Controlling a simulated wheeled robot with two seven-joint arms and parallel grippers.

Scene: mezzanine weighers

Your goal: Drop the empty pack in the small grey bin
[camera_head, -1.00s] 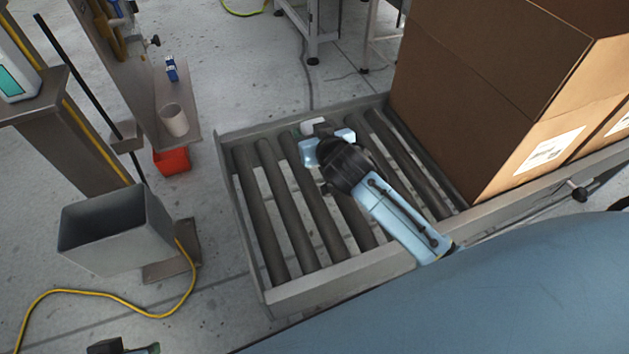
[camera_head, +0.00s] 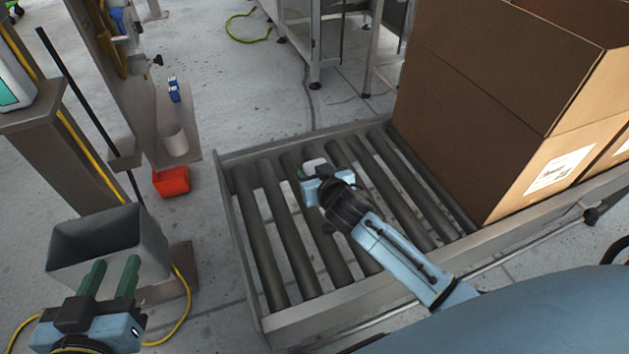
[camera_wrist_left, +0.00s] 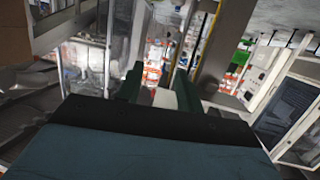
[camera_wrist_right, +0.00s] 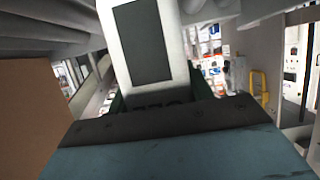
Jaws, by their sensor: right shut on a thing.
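The small grey bin (camera_head: 150,240) is an open-topped metal box at the left in the head view. My left gripper (camera_head: 113,268) is in front of it, its two green fingers apart and overlapping the bin's front in the picture. Its fingers also show apart in the left wrist view (camera_wrist_left: 160,88), with a pale thing between or behind them that I cannot identify. My right gripper (camera_head: 318,174) is above the roller conveyor, shut on a white pack (camera_head: 314,164). In the right wrist view the pack (camera_wrist_right: 145,45) is white with a dark grey panel; its lower end is between the fingers.
The roller conveyor (camera_head: 272,230) fills the middle, with a large brown carton (camera_head: 480,100) at its right. A red container (camera_head: 171,181) is on the floor, near a shelf with a white cup (camera_head: 174,140). A yellow cable (camera_head: 183,300) runs by the bin.

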